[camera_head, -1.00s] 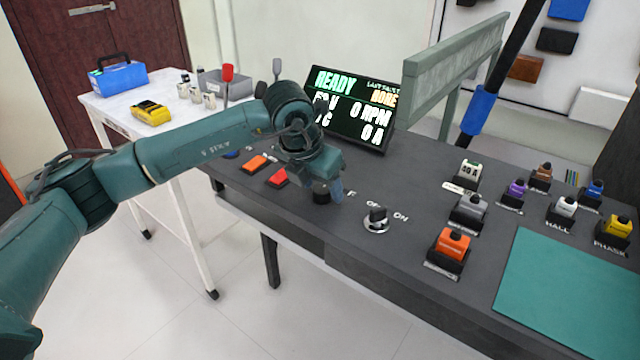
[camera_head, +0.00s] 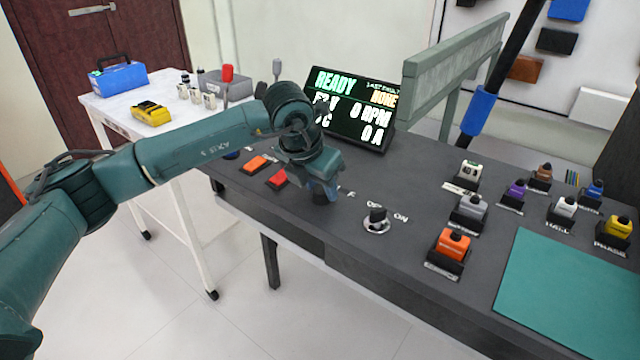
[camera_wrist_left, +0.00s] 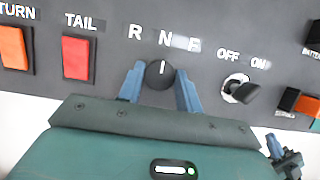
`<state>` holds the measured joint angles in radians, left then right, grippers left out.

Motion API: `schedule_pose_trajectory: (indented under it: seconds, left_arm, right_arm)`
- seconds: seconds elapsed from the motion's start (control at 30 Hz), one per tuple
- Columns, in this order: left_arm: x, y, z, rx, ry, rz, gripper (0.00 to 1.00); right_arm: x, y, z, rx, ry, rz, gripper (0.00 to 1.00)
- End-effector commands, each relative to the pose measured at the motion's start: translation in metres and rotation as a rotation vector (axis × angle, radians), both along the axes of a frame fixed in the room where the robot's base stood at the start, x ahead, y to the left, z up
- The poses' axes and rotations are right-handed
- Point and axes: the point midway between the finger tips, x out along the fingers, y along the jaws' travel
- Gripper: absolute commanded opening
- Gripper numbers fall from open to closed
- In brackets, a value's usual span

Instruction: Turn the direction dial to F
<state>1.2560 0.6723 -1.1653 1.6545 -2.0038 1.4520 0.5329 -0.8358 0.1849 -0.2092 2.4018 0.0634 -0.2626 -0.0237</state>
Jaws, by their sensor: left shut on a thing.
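The direction dial (camera_wrist_left: 160,75) is a round black knob with a white pointer mark. In the left wrist view the mark points up towards the N, with R to its left and F to its right. The F is partly washed out. My left gripper (camera_wrist_left: 159,80) has one blue-grey finger on each side of the dial and is shut on it. In the head view the left gripper (camera_head: 323,188) is low over the dark bench and mostly hides the dial.
A silver OFF/ON key switch (camera_head: 376,220) sits right of the dial. Red (camera_head: 277,178) and orange (camera_head: 255,163) switches lie to its left. A display (camera_head: 352,110) reading READY and 0 RPM stands behind. An orange-topped block (camera_head: 452,245) and a green mat (camera_head: 570,290) are further right.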

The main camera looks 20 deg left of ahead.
Motion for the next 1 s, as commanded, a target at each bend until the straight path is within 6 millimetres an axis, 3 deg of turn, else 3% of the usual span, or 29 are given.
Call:
schedule_pose_trajectory:
  seconds: [0.27, 1.0]
  left_arm:
    - [0.0006, 0.0012, -0.0009, -0.002, 0.001, -0.122, 0.12]
    - [0.0032, 0.0031, 0.0010, -0.002, -0.001, -0.684, 0.12]
  right_arm:
    - [0.0006, 0.0004, -0.0059, -0.012, 0.000, 0.006, 0.00]
    - [0.0041, 0.0034, -0.0066, -0.019, -0.004, 0.016, 0.00]
